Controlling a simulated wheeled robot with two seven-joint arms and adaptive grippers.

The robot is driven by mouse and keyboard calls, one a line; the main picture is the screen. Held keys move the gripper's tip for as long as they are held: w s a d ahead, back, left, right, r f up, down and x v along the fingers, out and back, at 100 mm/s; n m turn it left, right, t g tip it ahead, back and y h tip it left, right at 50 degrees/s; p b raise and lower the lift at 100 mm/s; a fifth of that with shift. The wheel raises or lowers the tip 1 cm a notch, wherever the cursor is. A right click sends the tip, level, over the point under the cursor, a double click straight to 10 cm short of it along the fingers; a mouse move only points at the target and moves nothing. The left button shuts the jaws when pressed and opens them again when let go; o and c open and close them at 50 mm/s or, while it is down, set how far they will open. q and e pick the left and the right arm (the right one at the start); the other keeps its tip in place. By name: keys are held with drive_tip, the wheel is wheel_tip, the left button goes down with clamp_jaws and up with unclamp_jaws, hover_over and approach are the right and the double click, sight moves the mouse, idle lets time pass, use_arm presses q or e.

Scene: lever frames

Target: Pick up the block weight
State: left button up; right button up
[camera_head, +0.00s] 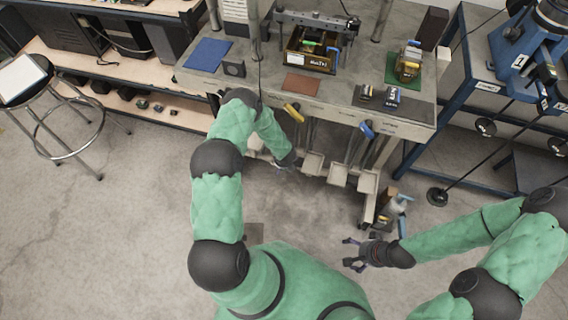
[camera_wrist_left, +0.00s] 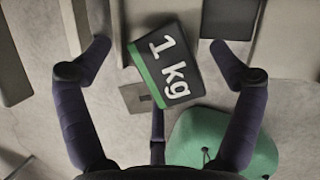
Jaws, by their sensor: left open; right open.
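The block weight (camera_wrist_left: 168,64) is dark with a green edge and a white "1 kg" label. In the left wrist view it sits tilted between the spread fingers of my left gripper, with gaps on both sides. I cannot tell what it rests on, and I cannot make it out in the head view. My left gripper (camera_head: 287,163) is small and partly hidden by its arm, just in front of the workbench's front edge. It is open and empty. My right gripper (camera_head: 351,253) is open and empty, above the floor right of the middle.
The workbench (camera_head: 265,85) carries a blue mat (camera_head: 207,55), a brown mat (camera_head: 301,84) and a labelled box (camera_head: 309,62). Yellow and blue handles and grey pedals (camera_head: 312,163) are at its front. A stool (camera_head: 61,153) stands left and a blue rack (camera_head: 455,60) right.

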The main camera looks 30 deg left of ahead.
use_arm(q)
drive_tip(key=shift+f, duration=0.1)
drive_tip(key=c, duration=1.7)
drive_tip(key=shift+w+a, duration=0.15)
drive_tip(key=shift+c, duration=0.4)
